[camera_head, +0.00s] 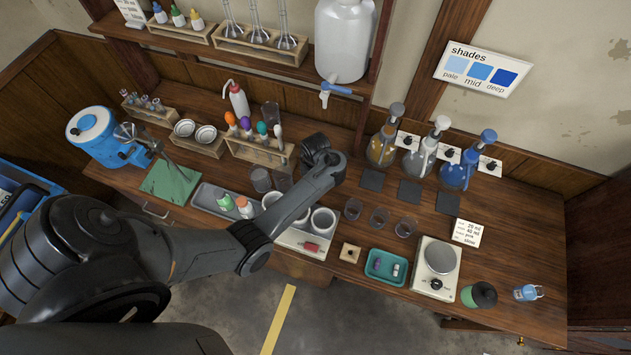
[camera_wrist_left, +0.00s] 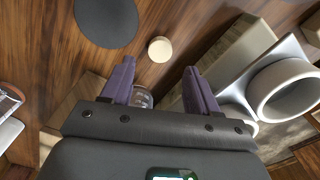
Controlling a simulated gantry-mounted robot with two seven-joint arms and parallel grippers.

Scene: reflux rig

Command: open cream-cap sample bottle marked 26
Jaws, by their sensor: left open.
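A round cream cap (camera_wrist_left: 160,49) shows in the left wrist view against the brown wood, just beyond my fingertips. Clear glass (camera_wrist_left: 142,97) shows between the purple fingers, partly hidden by the gripper body. I cannot tell whether the cap sits on a bottle or apart from this glass. The mark 26 is not readable in either view. My left gripper (camera_wrist_left: 158,70) is open, with a clear gap between its fingers. In the head view my left forearm hides the gripper and the bench beneath it. My right gripper is not in view.
Glass beakers (camera_head: 379,217), a teal tray (camera_head: 372,277) and a scale (camera_head: 436,285) stand to the right.

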